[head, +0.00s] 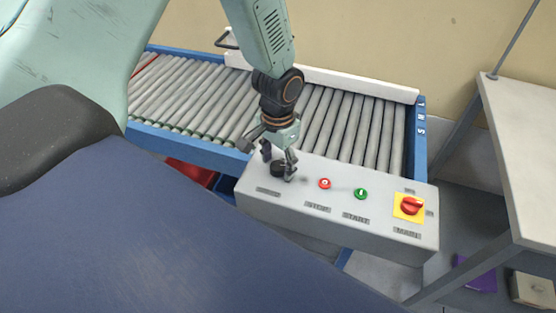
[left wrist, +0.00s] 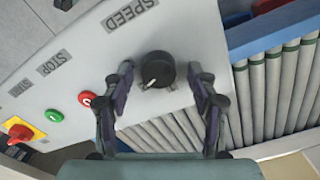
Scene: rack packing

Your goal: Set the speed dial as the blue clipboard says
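The speed dial (head: 279,168) is a round black knob on the grey control box (head: 330,223). In the left wrist view the dial (left wrist: 157,70) shows a light pointer mark, below the printed word SPEED (left wrist: 130,13). My left gripper (head: 277,165) is over the dial, its fingers apart. In the left wrist view the left gripper (left wrist: 160,92) has one finger on each side of the dial, with a gap visible on both sides. No blue clipboard is clearly seen in either view. My right gripper is not in view.
The box also carries a red stop button (head: 324,183), a green start button (head: 361,193) and a red-and-yellow main switch (head: 409,206). A roller conveyor (head: 340,125) runs behind it. A table (head: 525,150) stands at the right.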

